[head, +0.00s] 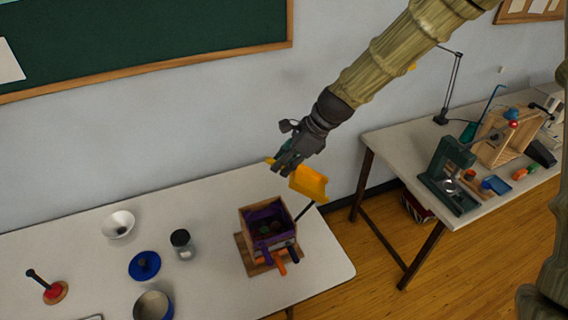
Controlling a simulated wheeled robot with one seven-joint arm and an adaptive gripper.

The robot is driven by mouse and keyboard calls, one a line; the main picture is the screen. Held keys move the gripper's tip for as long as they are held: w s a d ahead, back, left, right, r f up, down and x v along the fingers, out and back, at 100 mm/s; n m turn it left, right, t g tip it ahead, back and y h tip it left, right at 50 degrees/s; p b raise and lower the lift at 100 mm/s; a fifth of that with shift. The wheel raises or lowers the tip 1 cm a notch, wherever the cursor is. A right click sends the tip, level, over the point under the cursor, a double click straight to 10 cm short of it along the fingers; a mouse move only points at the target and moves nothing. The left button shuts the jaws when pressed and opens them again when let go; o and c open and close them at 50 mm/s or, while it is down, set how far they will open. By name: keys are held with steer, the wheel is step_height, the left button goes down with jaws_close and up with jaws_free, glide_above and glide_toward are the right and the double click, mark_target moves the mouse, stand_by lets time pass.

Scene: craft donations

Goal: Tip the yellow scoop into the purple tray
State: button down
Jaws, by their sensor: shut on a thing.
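The yellow scoop (310,182) is in the head view, above the back right part of the near table. My gripper (284,164) is shut on it near its left end; the fingers hide part of it. The scoop looks tilted, and I cannot tell whether anything is in it. The purple tray (257,216) sits on the near table, below and left of the scoop, in or against a wooden frame. Dark and coloured small things seem to lie inside it. The scoop is apart from the tray in the picture.
Orange and dark handles (279,265) stick out at the tray's front. A jar (182,244), a blue lid (144,266), a white bowl (118,225) and a red-based plunger (53,291) stand to the left. A second table (400,140) with tools is at right, across a floor gap.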

steer(key=shift+r+g+h, duration=0.25)
steer(key=shift+r+h, duration=0.05)
steer(key=shift+h, duration=0.95)
steer(key=shift+r+g+h, duration=0.25)
steer(key=shift+r+h, duration=0.05)
steer(key=shift+h, duration=0.95)
